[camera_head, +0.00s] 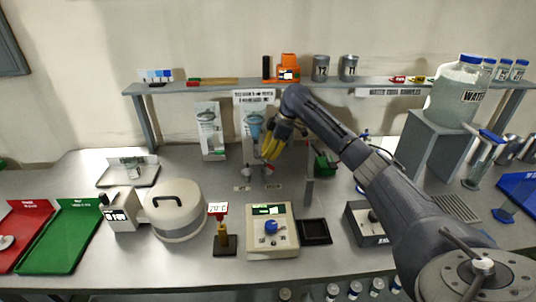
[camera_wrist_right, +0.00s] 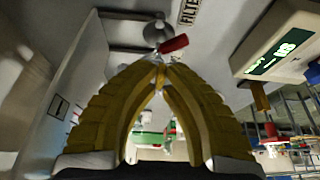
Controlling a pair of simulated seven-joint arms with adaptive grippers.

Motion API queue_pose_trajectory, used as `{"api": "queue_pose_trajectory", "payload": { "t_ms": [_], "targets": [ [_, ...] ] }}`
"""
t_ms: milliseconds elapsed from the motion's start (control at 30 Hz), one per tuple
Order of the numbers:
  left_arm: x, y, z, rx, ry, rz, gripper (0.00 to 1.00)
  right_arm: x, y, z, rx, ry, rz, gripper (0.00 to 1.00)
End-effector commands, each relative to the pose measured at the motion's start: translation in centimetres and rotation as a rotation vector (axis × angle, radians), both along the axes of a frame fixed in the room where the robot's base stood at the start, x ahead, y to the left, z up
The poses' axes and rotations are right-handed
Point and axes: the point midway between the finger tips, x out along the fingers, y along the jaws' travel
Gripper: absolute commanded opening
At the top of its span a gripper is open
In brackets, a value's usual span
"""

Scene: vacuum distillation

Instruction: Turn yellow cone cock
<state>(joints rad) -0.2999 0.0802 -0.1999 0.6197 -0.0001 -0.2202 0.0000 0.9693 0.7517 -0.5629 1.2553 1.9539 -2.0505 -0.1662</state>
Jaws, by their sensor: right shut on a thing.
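My right gripper (camera_head: 266,155) reaches down to the glass apparatus below the shelf, in front of the posters. In the right wrist view its two ribbed yellow fingers (camera_wrist_right: 160,75) meet at their tips. A small yellow piece, which looks like the yellow cone cock (camera_wrist_right: 159,82), is pinched between the tips and mostly hidden by them. Clear glass shows just beyond the tips, and a red handle (camera_wrist_right: 173,44) lies close beside them, seemingly apart from the fingers. My left gripper is not in view.
A shelf (camera_head: 220,84) runs behind the gripper. A hotplate-like device (camera_head: 272,248), a round white vessel (camera_head: 173,205) and a black tray (camera_head: 314,231) stand in front. A water tank (camera_head: 456,100) stands on a stand at right. Green (camera_head: 60,240) and red trays lie at left.

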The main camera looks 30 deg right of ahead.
Motion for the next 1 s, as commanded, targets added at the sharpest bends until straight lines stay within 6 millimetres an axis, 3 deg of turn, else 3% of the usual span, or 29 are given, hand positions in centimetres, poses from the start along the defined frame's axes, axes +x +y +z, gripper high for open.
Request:
{"api": "queue_pose_trajectory", "payload": {
  "t_ms": [933, 1000],
  "targets": [
    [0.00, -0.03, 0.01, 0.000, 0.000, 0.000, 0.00, 0.10, 0.33, 0.46, -0.110, 0.058, 0.002, 0.00],
    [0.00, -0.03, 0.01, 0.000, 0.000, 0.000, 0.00, 0.10, 0.32, 0.47, -0.110, 0.058, 0.002, 0.14]
  ]
}}
